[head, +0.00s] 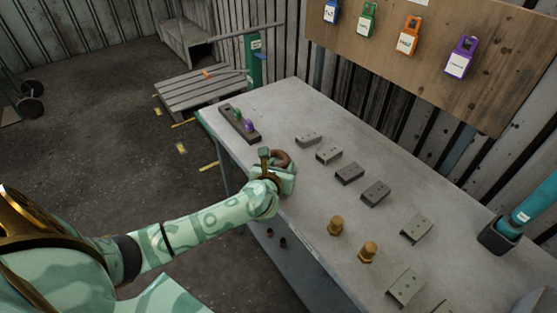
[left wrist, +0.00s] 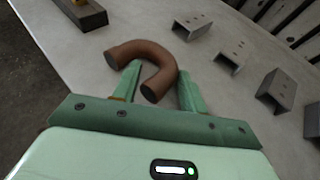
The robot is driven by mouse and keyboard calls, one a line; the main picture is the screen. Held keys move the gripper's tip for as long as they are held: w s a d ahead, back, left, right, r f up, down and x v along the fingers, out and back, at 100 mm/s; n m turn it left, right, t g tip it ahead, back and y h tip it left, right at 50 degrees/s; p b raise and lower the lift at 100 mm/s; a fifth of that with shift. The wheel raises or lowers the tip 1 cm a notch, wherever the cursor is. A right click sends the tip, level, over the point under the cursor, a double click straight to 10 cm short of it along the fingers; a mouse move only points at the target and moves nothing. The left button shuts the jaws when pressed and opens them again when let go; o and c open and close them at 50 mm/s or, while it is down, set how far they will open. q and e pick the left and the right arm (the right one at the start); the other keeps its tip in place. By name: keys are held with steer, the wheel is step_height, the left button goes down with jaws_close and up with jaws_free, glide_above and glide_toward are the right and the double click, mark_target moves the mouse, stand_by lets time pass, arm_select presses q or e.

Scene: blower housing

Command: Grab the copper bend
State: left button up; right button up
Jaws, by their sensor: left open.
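The copper bend (left wrist: 150,53) is a brown U-shaped tube lying on the grey table. In the left wrist view one of its cut ends lies between the fingers of my left gripper (left wrist: 157,86), and the curve reaches past the fingertips. The fingers stand apart on either side of that end; whether they touch it I cannot tell. In the head view the bend (head: 282,158) shows just beyond my left gripper (head: 272,168), partly hidden by it. My right gripper is not in view.
A teal tool stands in a dark cup (head: 499,236) at right. Coloured tags (head: 462,57) hang on a board.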

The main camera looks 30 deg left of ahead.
arm_select(q)
jaws_close()
